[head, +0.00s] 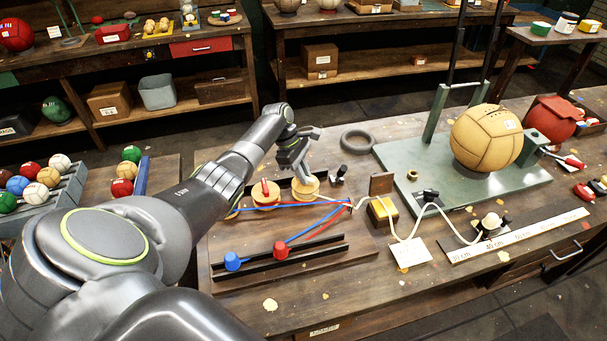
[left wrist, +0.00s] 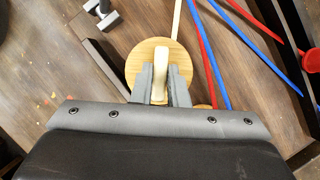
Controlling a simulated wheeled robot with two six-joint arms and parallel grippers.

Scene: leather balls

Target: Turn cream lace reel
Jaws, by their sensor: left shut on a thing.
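The cream lace reel is a round wooden disc (head: 306,190) on the bench, at the right end of a dark rail. It also shows in the left wrist view (left wrist: 136,62), with a pale upright grip (left wrist: 159,86) on its top. My left gripper (left wrist: 160,84) is shut on that grip, one finger on each side. In the head view the gripper (head: 303,176) comes down onto the reel from above. The cream lace (head: 388,214) runs right from the reel's side past a small wooden block. My right gripper is not in view.
Another wooden reel with a red grip (head: 265,194) sits just left. Red and blue laces (head: 305,231) cross the board towards a blue peg (head: 233,261) and a red peg (head: 281,250). A tan ball (head: 486,138) rests on a green stand. A grey ring (head: 357,140) lies behind.

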